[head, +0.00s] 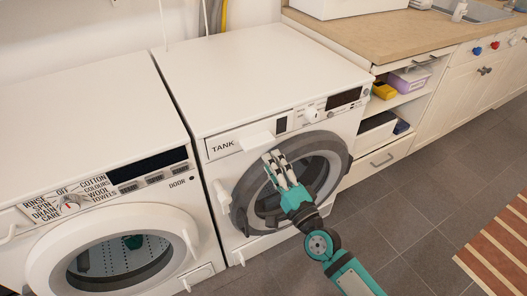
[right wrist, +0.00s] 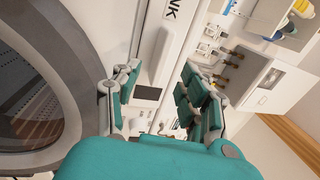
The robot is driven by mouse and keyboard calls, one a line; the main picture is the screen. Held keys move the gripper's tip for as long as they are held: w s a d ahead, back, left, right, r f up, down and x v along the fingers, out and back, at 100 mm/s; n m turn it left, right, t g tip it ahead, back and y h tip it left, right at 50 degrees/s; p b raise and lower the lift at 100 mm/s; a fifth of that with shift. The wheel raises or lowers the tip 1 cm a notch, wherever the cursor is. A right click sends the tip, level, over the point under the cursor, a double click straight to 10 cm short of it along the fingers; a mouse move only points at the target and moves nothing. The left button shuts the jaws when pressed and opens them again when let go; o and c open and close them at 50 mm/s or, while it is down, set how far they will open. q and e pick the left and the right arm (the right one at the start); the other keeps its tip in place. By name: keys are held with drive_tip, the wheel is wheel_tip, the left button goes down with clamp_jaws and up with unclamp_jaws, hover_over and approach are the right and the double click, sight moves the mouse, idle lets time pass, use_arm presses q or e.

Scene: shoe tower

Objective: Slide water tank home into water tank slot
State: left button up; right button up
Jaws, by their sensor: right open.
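The water tank (head: 222,146) is the white front marked TANK at the upper left of the right-hand machine, with a pale block-like handle (head: 257,139) standing out from it. How far it sits out of its slot is hard to tell, and the slot's inside is hidden. The end of its lettering shows at the top of the right wrist view (right wrist: 171,10). My right gripper (head: 278,168) is just below the handle, in front of the round door. In the right wrist view its fingers (right wrist: 160,95) are spread, with nothing held between them. My left gripper is not in view.
The machine's round dark-rimmed door (head: 245,205) is behind and below my right gripper. A second washing machine (head: 110,195) stands close on the left. Open shelves (head: 400,100) and a wooden counter (head: 370,35) are on the right. The grey floor (head: 425,215) is clear beside a striped mat (head: 500,245).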

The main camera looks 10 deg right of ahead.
drive_tip(key=v, duration=0.5)
drive_tip(key=shift+s, duration=0.1)
idle(0.6)
